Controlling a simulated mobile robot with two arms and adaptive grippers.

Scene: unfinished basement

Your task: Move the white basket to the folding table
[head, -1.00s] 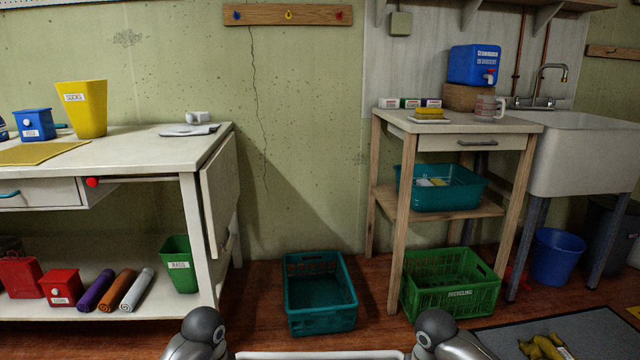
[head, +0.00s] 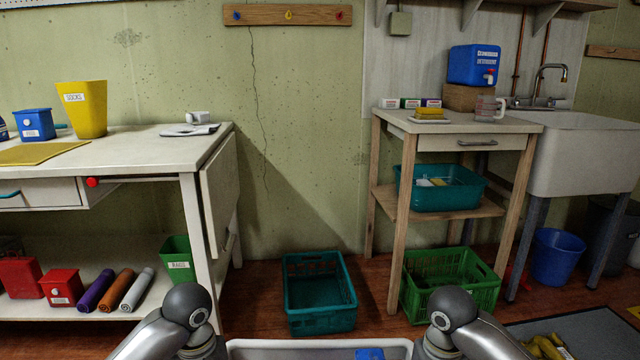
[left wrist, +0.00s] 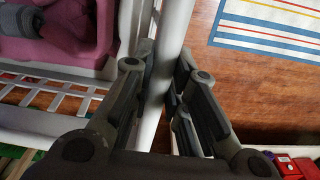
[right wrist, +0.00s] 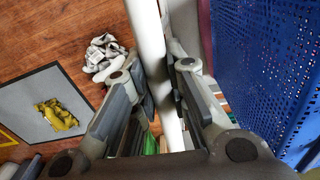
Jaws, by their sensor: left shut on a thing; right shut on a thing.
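The white basket (head: 320,346) shows at the bottom edge of the head view, only its far rim and a little of its inside. A blue item (head: 370,354) is in it. In the left wrist view, my left gripper (left wrist: 168,85) is shut on the basket's white rim, with pink cloth (left wrist: 65,30) inside the basket. In the right wrist view, my right gripper (right wrist: 172,80) is shut on the rim at the other end, beside a blue perforated item (right wrist: 265,65). A white table (head: 150,152) with a hanging side leaf stands at left; I take it as the folding table.
A teal crate (head: 320,325) stands on the floor ahead. A green crate (head: 450,301) sits under the wooden stand (head: 399,230). The table holds a yellow bin (head: 86,112), a blue box (head: 36,126) and a yellow cloth; its right end is mostly clear. A grey mat (head: 590,335) lies at right.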

